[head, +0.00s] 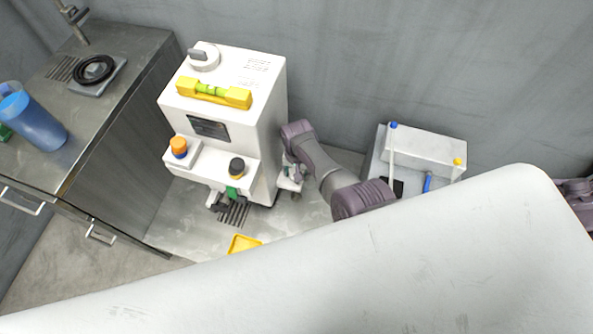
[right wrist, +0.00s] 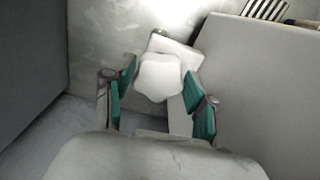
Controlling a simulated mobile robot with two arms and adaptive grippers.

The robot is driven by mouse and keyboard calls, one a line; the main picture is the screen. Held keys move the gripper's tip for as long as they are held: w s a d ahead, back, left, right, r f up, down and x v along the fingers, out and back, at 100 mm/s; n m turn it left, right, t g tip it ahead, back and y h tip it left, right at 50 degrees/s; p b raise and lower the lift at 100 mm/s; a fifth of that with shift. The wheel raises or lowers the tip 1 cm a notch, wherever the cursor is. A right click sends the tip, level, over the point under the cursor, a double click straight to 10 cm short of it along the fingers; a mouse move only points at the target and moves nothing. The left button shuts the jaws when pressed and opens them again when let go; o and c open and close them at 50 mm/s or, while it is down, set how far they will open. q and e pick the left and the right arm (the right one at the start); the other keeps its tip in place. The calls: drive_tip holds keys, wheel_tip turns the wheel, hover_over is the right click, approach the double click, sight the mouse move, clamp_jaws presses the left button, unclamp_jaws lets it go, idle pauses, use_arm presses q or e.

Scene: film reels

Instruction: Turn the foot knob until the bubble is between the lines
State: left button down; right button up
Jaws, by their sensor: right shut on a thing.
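A yellow spirit level (head: 240,99) with a green vial (head: 211,89) lies on top of the white machine (head: 268,120). The bubble and its lines are too small to read. My right gripper (head: 291,172) is low at the machine's right side, at the end of the arm. In the right wrist view, the white lobed foot knob (right wrist: 160,78) sits between the green finger pads of my right gripper (right wrist: 160,83), which is shut on it. My left gripper is not in view.
A counter (head: 120,45) at the left holds a blue jug (head: 38,125) and a black reel (head: 93,69). A white box (head: 428,145) stands on a tray to the right of my arm. A yellow tray (head: 243,243) lies in front of the machine.

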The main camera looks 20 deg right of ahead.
drive_tip(key=shift+s+f, duration=0.15)
drive_tip(key=o, duration=1.2)
drive_tip(key=shift+c, duration=0.2)
drive_tip(key=shift+w+r, duration=0.2)
drive_tip(key=shift+r, duration=0.5)
drive_tip(key=shift+s+r, duration=0.1)
drive_tip(key=shift+r, duration=3)
